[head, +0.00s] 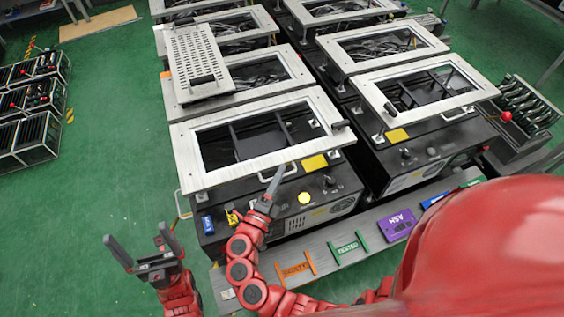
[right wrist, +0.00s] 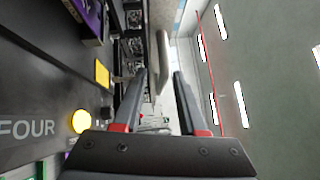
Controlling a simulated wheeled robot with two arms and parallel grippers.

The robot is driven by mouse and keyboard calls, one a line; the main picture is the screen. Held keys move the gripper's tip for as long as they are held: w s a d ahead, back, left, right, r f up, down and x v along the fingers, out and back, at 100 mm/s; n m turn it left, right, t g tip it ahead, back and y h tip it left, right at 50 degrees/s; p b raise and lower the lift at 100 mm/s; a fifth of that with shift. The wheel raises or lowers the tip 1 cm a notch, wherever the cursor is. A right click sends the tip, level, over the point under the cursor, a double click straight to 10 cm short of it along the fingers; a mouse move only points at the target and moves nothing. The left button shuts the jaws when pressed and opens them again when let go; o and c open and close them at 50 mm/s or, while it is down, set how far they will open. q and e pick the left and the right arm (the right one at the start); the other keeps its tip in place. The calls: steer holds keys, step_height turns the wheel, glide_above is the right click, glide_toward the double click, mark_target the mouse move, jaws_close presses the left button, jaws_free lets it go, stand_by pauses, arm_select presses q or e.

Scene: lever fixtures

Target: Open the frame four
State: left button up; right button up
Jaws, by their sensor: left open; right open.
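Frame four, a silver rectangular frame (head: 188,158) with a dark opening, lies flat on the front left black fixture. The label "FOUR" (right wrist: 28,129) shows on that fixture's front in the right wrist view, near a yellow button (right wrist: 80,121); the button also shows in the head view (head: 304,198). My right gripper (head: 280,176) is at the frame's near edge, seen edge-on. In the right wrist view its jaws (right wrist: 160,78) are open, with a pale edge beyond and between them; contact cannot be told. My left gripper (head: 146,243) is open and empty, left of the fixture over the floor.
A second framed fixture (head: 375,92) stands to the right, with more behind. A perforated silver plate (head: 190,52) lies on the frame behind. Colored parts, including a purple block (head: 397,226), lie on the front ledge. The green floor (head: 112,130) at left is largely clear.

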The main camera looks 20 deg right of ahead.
steer(key=shift+r, duration=0.1)
steer(key=shift+c, duration=0.3)
jaws_close()
stand_by(1.2)
